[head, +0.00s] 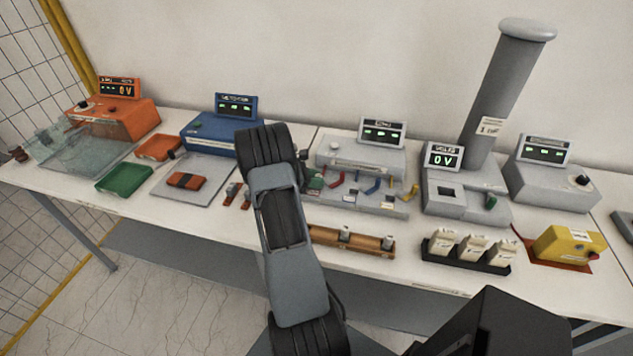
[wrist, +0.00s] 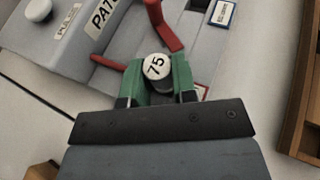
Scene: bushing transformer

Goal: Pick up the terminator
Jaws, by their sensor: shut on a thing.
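The terminator (wrist: 156,68) is a short cylinder with a pale top marked "75" and a darker side, seen in the wrist view. My gripper (wrist: 158,82) is shut on it, with a green finger on each side. It is over or beside the grey unit with a red lever; whether the terminator touches that unit I cannot tell. In the head view my arm hides most of the gripper, and only a bit of green (head: 316,182) shows by the grey unit. The terminator cannot be made out there.
The grey unit (head: 360,155) carries red, blue and yellow levers. A wooden rack (head: 350,241) lies in front of it. A black tray (head: 466,256) with white blocks and a yellow box (head: 570,244) are at right. A blue unit (head: 208,133) stands left.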

